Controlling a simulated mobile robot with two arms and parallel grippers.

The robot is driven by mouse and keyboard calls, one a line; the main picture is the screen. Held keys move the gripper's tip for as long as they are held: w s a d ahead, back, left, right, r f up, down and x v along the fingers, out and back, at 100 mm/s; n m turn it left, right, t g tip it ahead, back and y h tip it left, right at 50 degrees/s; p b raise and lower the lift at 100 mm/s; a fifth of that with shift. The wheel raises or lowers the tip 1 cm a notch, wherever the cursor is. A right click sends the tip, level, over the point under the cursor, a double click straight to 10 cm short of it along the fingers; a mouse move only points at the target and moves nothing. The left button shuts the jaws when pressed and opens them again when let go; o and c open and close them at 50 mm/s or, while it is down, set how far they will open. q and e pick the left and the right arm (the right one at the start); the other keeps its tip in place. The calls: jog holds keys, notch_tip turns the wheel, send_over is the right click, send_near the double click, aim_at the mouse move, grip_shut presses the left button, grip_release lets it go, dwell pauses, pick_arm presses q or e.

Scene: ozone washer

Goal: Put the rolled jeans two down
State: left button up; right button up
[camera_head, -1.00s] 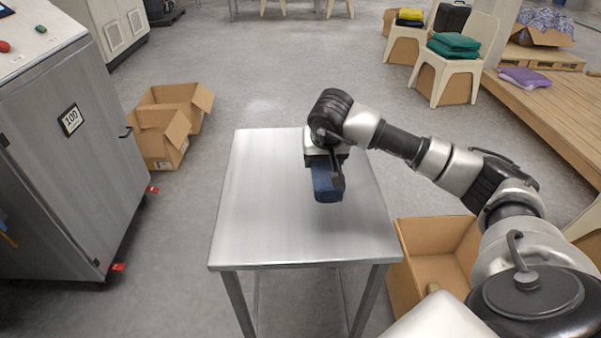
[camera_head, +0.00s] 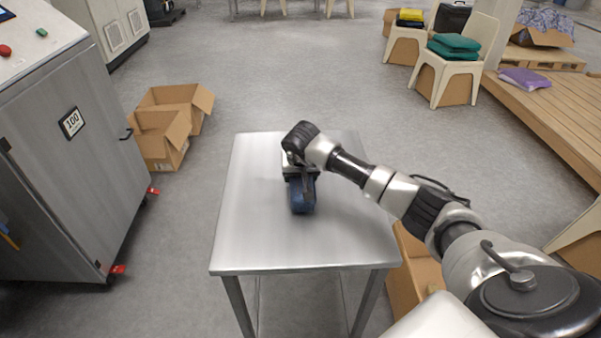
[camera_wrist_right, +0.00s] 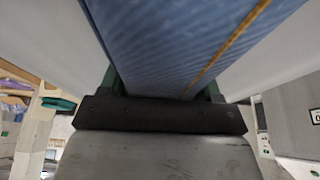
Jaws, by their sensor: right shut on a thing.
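The rolled jeans (camera_head: 303,198) are a dark blue roll, held by my right gripper (camera_head: 301,180) over the middle of the steel table (camera_head: 250,238). In the right wrist view the blue denim (camera_wrist_right: 180,40) with an orange seam fills the space between the fingers, and the gripper is shut on it. The roll is at or just above the table top; I cannot tell whether it touches. My left gripper is not in view.
The table top is otherwise bare. A steel washer (camera_head: 75,160) stands at the left. Open cardboard boxes stand behind the table's left (camera_head: 160,140) and at its right (camera_head: 410,270). A chair with folded green cloths (camera_head: 454,46) is at the back right.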

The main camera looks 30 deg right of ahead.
jog(key=o, duration=0.7)
jog(key=shift+f, duration=0.1)
jog(key=o, duration=0.4)
jog(key=shift+o, duration=0.2)
jog(key=shift+r, duration=0.3)
jog(key=shift+s+r, duration=0.1)
jog(key=shift+r, duration=0.25)
jog(key=b+v, duration=0.1)
jog(key=v, duration=1)
jog(key=shift+s+a, duration=0.1)
jog(key=shift+a, duration=0.05)
jog(key=shift+f, duration=0.1)
